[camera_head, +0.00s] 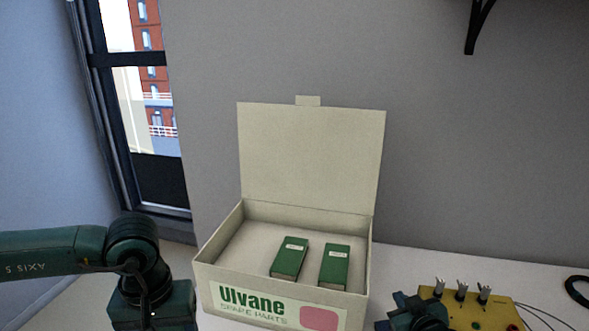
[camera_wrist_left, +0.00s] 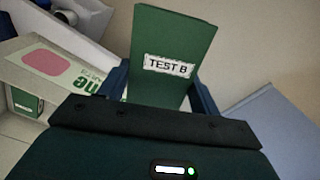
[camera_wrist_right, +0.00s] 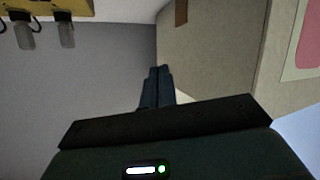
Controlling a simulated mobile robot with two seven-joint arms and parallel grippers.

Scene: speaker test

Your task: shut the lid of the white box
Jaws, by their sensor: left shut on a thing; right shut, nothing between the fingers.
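The white box (camera_head: 345,302), marked "Ulvane spare parts", stands on the table with its lid (camera_head: 311,155) open and upright at the back. Two green boxes, one at the left (camera_head: 289,258) and one at the right (camera_head: 335,265), lie inside. In the left wrist view, my left gripper (camera_wrist_left: 161,88) is shut on a green box labelled "TEST B" (camera_wrist_left: 170,40); the white box (camera_wrist_left: 60,75) is beside it. The head view cuts off its fingers. My right gripper (camera_wrist_right: 157,78) is shut and empty, low beside the white box's right side (camera_wrist_right: 215,60).
A yellow board (camera_head: 470,309) with several metal clips and thin wires stands right of the white box. A black ring-shaped thing (camera_head: 577,291) lies at the right edge. A wall rises behind the table, with a window (camera_head: 150,110) at the left.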

